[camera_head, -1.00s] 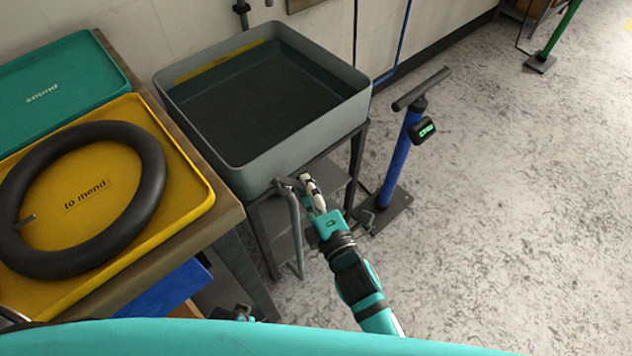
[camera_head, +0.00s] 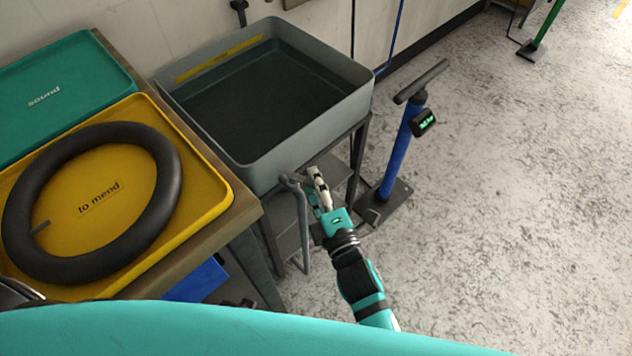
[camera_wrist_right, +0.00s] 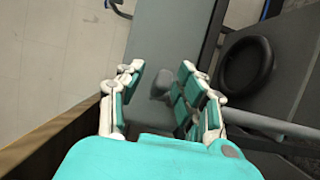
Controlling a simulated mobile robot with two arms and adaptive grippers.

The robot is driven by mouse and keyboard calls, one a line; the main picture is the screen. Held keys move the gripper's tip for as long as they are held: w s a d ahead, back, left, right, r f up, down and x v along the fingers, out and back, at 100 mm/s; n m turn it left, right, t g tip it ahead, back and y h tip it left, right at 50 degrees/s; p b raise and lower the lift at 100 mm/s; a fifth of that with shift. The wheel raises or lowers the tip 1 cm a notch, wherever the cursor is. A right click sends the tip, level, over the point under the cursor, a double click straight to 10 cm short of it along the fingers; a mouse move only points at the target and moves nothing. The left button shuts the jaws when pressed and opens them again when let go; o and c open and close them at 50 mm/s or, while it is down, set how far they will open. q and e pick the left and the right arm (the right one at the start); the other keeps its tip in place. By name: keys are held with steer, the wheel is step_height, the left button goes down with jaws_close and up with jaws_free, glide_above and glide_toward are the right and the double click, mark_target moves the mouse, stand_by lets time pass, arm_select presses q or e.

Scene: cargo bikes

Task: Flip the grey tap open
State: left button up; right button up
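The grey tap (camera_head: 292,181) is at the near bottom corner of the grey tub (camera_head: 300,150), with a grey pipe (camera_head: 304,235) hanging below it. My right gripper (camera_head: 317,190) is just right of the tap in the head view. In the right wrist view my right gripper (camera_wrist_right: 160,90) has its fingers apart, with a grey knob-like part of the tap (camera_wrist_right: 163,84) showing between and beyond them. Contact cannot be made out. The pipe also shows in the right wrist view (camera_wrist_right: 270,123), to the right of the fingers. My left gripper is not in view.
A yellow tray (camera_head: 215,195) holding a black tyre (camera_head: 168,185) and a green tray (camera_head: 90,70) lie on a bench left of the tub. A blue floor pump (camera_head: 397,155) stands right of the tub stand.

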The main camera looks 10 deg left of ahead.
steer(key=shift+s, duration=0.1)
steer(key=shift+s+d+f, duration=0.1)
steer(key=shift+s+d, duration=0.1)
steer(key=shift+s, duration=0.05)
steer(key=v, duration=1.1)
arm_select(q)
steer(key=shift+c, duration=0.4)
arm_select(e)
steer(key=shift+s+d, duration=0.1)
